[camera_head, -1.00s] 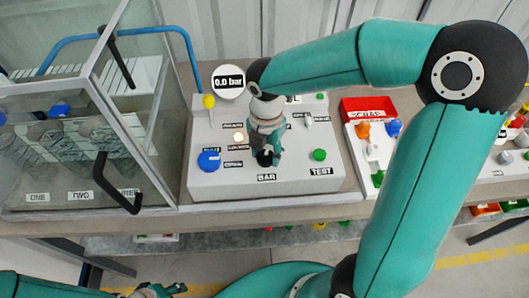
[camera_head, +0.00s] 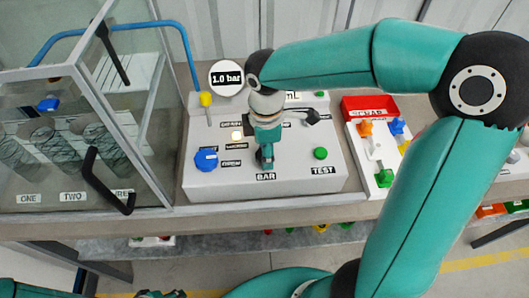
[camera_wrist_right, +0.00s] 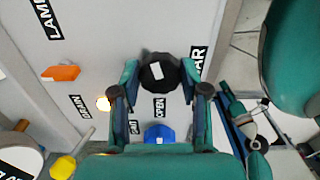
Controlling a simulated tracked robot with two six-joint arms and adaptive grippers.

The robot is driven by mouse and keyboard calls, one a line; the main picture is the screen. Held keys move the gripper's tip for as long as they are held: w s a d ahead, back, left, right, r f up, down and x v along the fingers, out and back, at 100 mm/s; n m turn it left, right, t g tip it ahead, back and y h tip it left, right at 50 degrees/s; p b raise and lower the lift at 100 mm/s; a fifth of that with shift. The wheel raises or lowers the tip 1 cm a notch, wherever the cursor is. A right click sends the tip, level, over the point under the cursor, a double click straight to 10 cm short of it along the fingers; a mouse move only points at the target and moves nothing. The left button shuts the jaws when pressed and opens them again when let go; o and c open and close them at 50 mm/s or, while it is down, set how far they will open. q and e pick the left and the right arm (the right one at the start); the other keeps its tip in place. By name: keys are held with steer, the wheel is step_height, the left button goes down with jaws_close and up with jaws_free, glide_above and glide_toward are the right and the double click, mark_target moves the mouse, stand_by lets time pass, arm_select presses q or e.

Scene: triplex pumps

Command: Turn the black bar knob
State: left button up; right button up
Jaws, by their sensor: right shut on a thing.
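The black bar knob (camera_wrist_right: 158,75) is a round black knob with a white mark. It sits on the white panel (camera_head: 218,181) above the BAR label (camera_head: 266,176). My right gripper (camera_head: 266,160) points down at it from above. In the right wrist view my right gripper (camera_wrist_right: 159,74) has one finger on each side of the knob, shut on it. The round gauge (camera_head: 227,78) reads 1.0 bar. My left gripper (camera_head: 160,294) barely shows at the bottom edge of the head view, cut off, and its jaws cannot be made out.
A blue knob (camera_head: 206,160), a yellow knob (camera_head: 206,99) and a green TEST button (camera_head: 320,153) are on the same panel. A glass-sided cabinet with a black handle (camera_head: 101,180) stands left. A red SCRAP bin (camera_head: 369,108) is to the right.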

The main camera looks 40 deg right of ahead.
steer(key=m, duration=0.2)
steer(key=m+b, duration=0.1)
steer(key=shift+w+a+m, duration=0.1)
steer(key=shift+w+m, duration=0.1)
steer(key=shift+m, duration=0.2)
steer(key=m+b, duration=0.1)
steer(key=m, duration=0.3)
steer(key=shift+r+m, duration=0.1)
steer(key=shift+m, duration=0.2)
steer(key=m+b, duration=0.1)
steer(key=m, duration=0.3)
steer(key=m+b, duration=0.1)
steer(key=m, duration=0.4)
steer(key=shift+a, duration=0.1)
steer(key=m, duration=0.4)
steer(key=shift+m+b, duration=0.3)
steer(key=shift+b, duration=0.1)
steer(key=m, duration=0.4)
steer(key=shift+b, duration=0.35)
steer(key=m, duration=0.5)
steer(key=shift+w+b, duration=0.1)
steer(key=shift+b, duration=0.2)
steer(key=shift+m, duration=2)
steer(key=shift+r, duration=0.1)
